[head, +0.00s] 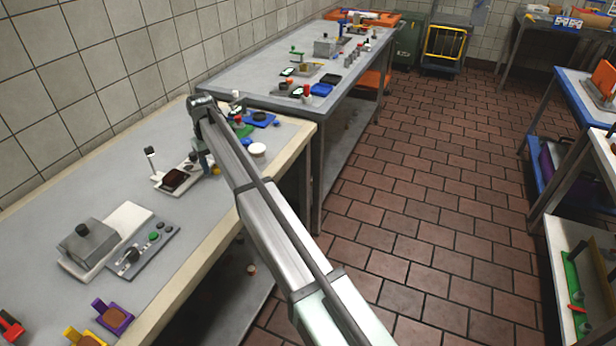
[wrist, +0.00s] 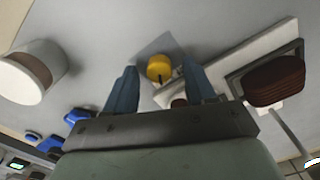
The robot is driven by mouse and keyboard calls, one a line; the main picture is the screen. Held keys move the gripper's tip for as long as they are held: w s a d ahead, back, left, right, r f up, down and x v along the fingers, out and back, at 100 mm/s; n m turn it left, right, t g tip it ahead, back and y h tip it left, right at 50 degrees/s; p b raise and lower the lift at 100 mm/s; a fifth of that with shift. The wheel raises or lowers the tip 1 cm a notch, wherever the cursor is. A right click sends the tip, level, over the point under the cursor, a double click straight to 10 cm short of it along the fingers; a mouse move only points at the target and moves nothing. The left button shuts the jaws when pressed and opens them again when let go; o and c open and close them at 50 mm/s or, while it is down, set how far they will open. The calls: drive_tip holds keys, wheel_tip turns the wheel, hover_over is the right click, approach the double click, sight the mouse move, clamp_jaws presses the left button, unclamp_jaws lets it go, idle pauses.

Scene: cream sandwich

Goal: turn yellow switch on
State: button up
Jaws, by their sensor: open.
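The yellow switch (wrist: 159,67) is a round yellow knob with a small dark mark on its lower side, on a light grey surface in the wrist view. A small yellow spot that looks like it shows in the head view (head: 215,170) beside my gripper. My gripper (wrist: 159,72) is open, its two blue fingers on either side of the knob in the picture. They hold nothing, and I cannot tell whether they touch the knob. In the head view my gripper (head: 207,164) points down at the bench, partly hidden by my arm.
A white-based device with a dark brown pad (wrist: 275,82) stands close right of my gripper in the wrist view. A white cylinder (wrist: 30,72) and blue pieces (wrist: 80,117) are at left. The bench (head: 70,190) also bears a grey box device (head: 90,243) nearer the front.

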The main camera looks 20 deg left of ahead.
sight(215, 167)
drive_tip(key=n, duration=0.8)
drive_tip(key=shift+s, duration=0.1)
drive_tip(key=shift+r+n, duration=0.2)
drive_tip(key=shift+n, duration=0.3)
wheel_tip(215, 167, up, 14)
drive_tip(key=w+d+f+m, duration=0.1)
drive_tip(key=d+f, duration=0.2)
drive_tip(key=d, duration=0.1)
drive_tip(key=w+d+f+m, duration=0.2)
drive_tip(key=d+f, duration=0.2)
drive_tip(key=d, duration=0.1)
drive_tip(key=w+d+f+m+g, duration=0.1)
drive_tip(key=d+f+m, duration=0.1)
drive_tip(key=d+f, duration=0.2)
drive_tip(key=shift+w+d, duration=0.15)
drive_tip(key=shift+w, duration=0.05)
drive_tip(key=w+d+f+m+t+y, duration=0.2)
drive_tip(key=w+d+f+m, duration=0.2)
drive_tip(key=d, duration=0.3)
drive_tip(key=w+d+f+m+t+y, duration=0.2)
drive_tip(key=w+d+f+m, duration=0.2)
drive_tip(key=d+m, duration=0.3)
drive_tip(key=shift+w+f, duration=0.15)
drive_tip(key=shift+f, duration=0.45)
drive_tip(key=shift+d, duration=0.1)
